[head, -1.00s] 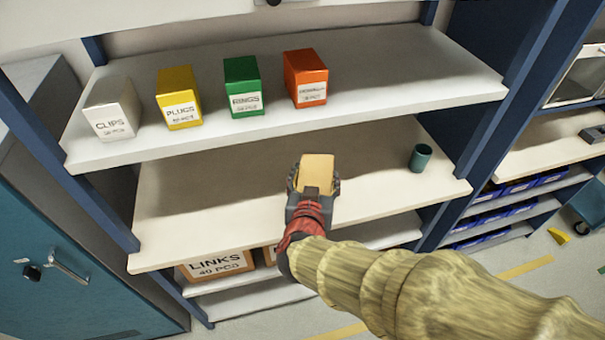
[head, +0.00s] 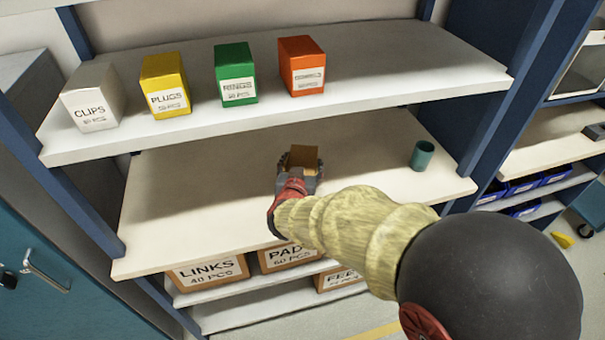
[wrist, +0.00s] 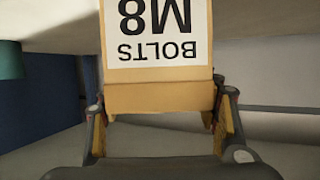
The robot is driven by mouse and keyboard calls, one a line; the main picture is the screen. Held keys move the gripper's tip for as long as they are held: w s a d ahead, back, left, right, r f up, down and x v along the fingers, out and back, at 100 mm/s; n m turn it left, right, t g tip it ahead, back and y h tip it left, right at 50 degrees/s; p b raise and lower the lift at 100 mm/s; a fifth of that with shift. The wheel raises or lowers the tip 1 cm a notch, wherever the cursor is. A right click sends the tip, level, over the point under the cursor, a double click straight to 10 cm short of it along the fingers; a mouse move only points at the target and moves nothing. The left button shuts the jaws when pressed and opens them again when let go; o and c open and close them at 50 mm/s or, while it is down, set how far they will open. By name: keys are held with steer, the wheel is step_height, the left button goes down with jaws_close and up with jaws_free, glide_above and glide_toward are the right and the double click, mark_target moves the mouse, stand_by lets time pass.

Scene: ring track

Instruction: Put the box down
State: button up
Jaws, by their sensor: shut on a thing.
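My gripper (head: 299,173) is shut on a tan box (head: 302,157) above the middle shelf (head: 200,190) in the head view. In the wrist view the box (wrist: 160,97) fills the space between the fingers, and its white label reads "BOLTS M8", upside down in the picture. The fingers (wrist: 162,130) press on its two sides. I cannot tell whether the underside of the box touches the shelf board.
A teal cup (head: 422,155) stands to the right on the same shelf. The upper shelf (head: 370,90) overhangs behind, with white, yellow, green and orange boxes (head: 302,66). Labelled cartons (head: 208,272) sit below. The middle shelf's left part is clear.

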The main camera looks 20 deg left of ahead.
steer(key=shift+f+b, duration=0.35)
steer(key=shift+f, duration=0.9)
steer(key=shift+f, duration=0.1)
steer(key=o, duration=1.5)
steer(key=shift+s+f, duration=0.1)
steer(key=shift+f, duration=0.05)
steer(key=shift+o, duration=0.2)
steer(key=shift+r, duration=0.2)
steer(key=shift+s+r, duration=0.15)
steer(key=shift+s, duration=0.15)
steer(key=p+v, duration=0.4)
steer(key=v, duration=0.7)
steer(key=shift+s, duration=0.2)
steer(key=shift+d, duration=0.15)
